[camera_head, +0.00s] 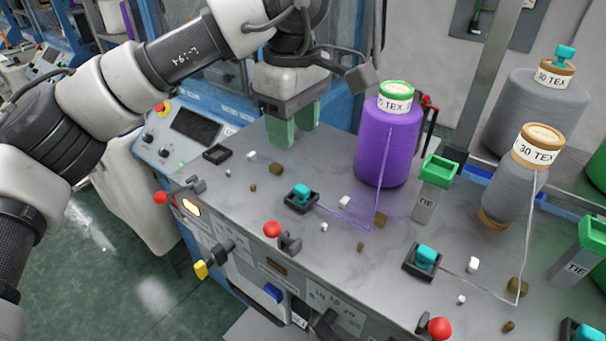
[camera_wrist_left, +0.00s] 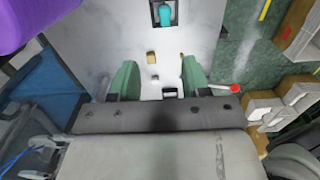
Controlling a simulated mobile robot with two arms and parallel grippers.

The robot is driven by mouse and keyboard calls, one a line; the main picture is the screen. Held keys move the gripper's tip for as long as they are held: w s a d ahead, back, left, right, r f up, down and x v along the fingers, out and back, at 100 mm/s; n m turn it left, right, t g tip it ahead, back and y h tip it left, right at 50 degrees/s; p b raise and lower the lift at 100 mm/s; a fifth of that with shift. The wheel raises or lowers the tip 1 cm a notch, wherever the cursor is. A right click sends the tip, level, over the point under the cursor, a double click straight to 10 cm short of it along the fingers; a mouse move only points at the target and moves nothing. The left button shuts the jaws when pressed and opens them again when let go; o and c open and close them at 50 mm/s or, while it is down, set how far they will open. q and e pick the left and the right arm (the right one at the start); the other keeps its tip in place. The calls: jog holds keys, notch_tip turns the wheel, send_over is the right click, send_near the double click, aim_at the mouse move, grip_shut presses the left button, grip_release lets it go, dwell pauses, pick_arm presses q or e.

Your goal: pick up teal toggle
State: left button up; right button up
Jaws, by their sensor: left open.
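A teal toggle (camera_head: 302,192) sits in a small black holder on the grey table, in front of the purple yarn cone (camera_head: 375,140). Another teal toggle (camera_head: 426,255) sits in a holder further right, and a third (camera_head: 585,333) is cut off at the lower right edge. A teal piece (camera_head: 566,53) also tops the rear grey cone. My left gripper (camera_head: 293,124) is open and empty, green fingers down, at the table's back left, apart from the toggles. In the left wrist view, one teal toggle (camera_wrist_left: 166,15) shows at the top, beyond the open fingers (camera_wrist_left: 158,80).
An empty black holder (camera_head: 217,154) lies left of my gripper. Grey cones (camera_head: 521,180) and green-topped TIE posts (camera_head: 430,190) stand right. Red-knobbed levers (camera_head: 273,229) line the front edge. Small brown and white bits are scattered between; a thread runs from the purple cone.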

aim_at(300, 187)
pick_arm(q)
jog(key=f, duration=0.1)
jog(key=s+f, duration=0.1)
jog(key=f+p, duration=0.1)
jog(key=shift+s+a+f, duration=0.15)
jog(key=shift+s+f, duration=0.15)
jog(key=shift+f, duration=0.4)
jog(key=f+p, duration=0.1)
jog(key=f, duration=0.1)
jog(key=d+f+p, duration=0.1)
jog(key=f+p, duration=0.1)
jog(key=shift+s+f, duration=0.1)
jog(key=shift+f, duration=0.4)
jog(key=c, duration=0.8)
pick_arm(e)
jog(key=r, duration=0.1)
jog(key=s+r, duration=0.1)
jog(key=r, duration=0.1)
jog(key=s+r, duration=0.1)
jog(key=shift+s+a+r, duration=0.2)
jog(key=shift+s, duration=0.05)
